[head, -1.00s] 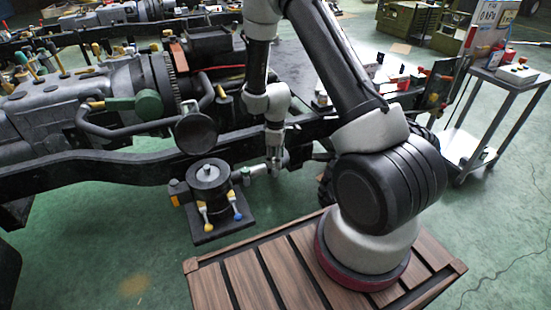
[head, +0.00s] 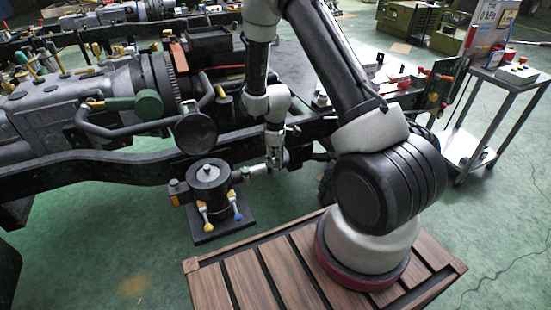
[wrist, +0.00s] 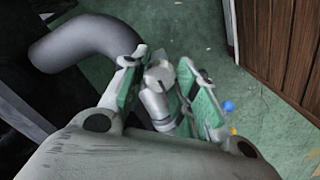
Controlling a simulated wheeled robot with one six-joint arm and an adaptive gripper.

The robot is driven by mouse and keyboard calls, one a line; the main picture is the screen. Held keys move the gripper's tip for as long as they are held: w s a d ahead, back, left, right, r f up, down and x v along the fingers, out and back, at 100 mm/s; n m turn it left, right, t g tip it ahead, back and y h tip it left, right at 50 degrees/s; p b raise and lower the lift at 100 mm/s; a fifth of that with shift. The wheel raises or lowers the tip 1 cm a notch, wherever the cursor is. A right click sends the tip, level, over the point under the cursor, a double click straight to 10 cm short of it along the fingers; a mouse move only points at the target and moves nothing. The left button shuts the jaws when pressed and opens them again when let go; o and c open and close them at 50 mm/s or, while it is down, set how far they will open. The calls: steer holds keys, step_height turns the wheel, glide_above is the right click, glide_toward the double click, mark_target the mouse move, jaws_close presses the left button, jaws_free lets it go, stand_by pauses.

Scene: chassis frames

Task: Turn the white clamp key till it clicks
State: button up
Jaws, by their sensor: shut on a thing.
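The white clamp key (head: 257,170) sticks out to the right from the side of a black cylindrical unit (head: 208,183) on a dark base plate. My gripper (head: 273,164) is at the key's outer end and points down. In the wrist view, my gripper (wrist: 168,92) has its green-padded fingers on both sides of a pale grey-white cylindrical piece, the key (wrist: 156,99). The fingers are shut on it. The head view shows little of the grip because the fingers overlap the key's end.
Yellow and blue-tipped levers (head: 237,216) stand on the unit's front. A dark chassis rail (head: 100,165) runs close behind, with a round black pipe end (head: 195,134) above the unit. A slatted wooden platform (head: 250,285) is in front. A metal cart (head: 500,110) stands at the right.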

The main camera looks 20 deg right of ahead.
steer(key=m, duration=0.5)
steer(key=shift+m, duration=0.3)
steer(key=m, duration=0.5)
steer(key=shift+a, duration=0.1)
steer(key=shift+m, duration=0.3)
steer(key=o, duration=1)
steer(key=shift+r, duration=0.1)
step_height(320, 180, up, 12)
